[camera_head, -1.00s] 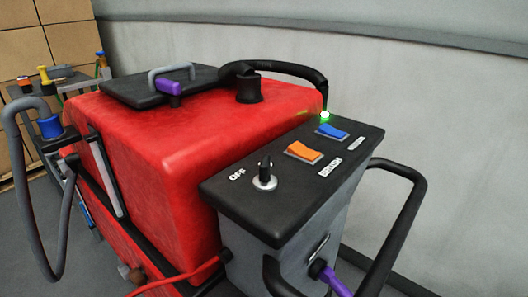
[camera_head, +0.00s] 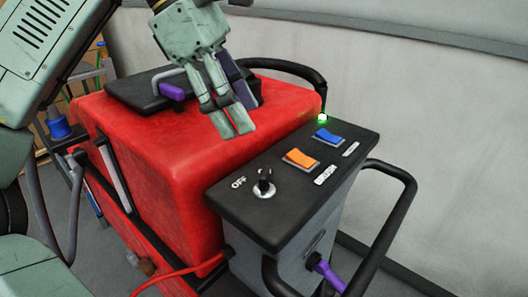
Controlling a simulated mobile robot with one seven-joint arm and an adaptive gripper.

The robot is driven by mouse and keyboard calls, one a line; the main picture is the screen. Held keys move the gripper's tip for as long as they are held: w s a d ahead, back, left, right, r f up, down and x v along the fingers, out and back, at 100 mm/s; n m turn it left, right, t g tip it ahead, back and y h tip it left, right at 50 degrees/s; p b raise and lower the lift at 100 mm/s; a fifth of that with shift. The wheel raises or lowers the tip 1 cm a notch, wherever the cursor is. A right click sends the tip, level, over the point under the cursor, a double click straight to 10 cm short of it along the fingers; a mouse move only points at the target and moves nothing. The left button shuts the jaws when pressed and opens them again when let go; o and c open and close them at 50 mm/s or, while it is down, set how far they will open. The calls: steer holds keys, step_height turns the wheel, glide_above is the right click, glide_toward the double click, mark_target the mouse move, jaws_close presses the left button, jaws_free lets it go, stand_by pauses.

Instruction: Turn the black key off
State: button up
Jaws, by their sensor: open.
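The black key (camera_head: 264,184) stands upright in a round silver switch on the dark control panel (camera_head: 245,215) of the red scrubber. The word OFF is printed just to its upper left. My gripper (camera_head: 238,122) hangs over the red tank, above and to the left of the key. Its fingers point down to the right and hold nothing. The gap between the fingers is partly hidden by the viewing angle. The gripper is apart from the key and the panel.
An orange switch (camera_head: 301,159), a blue switch (camera_head: 327,136) and a lit green lamp (camera_head: 322,117) sit farther along the panel. A black handle bar (camera_head: 405,205) curves round the panel's right side. The red tank (camera_head: 180,150) lies beneath my gripper.

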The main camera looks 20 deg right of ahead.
mark_target(262, 171)
steer(key=shift+y, duration=0.4)
steer(key=x, duration=0.7)
steer(key=a+x, duration=0.1)
steer(key=x, duration=0.2)
steer(key=shift+w+d+f+p, duration=0.15)
steer(key=shift+f+p, duration=0.15)
steer(key=shift+f, duration=0.25)
steer(key=shift+c, duration=0.4)
steer(key=c, duration=1.1)
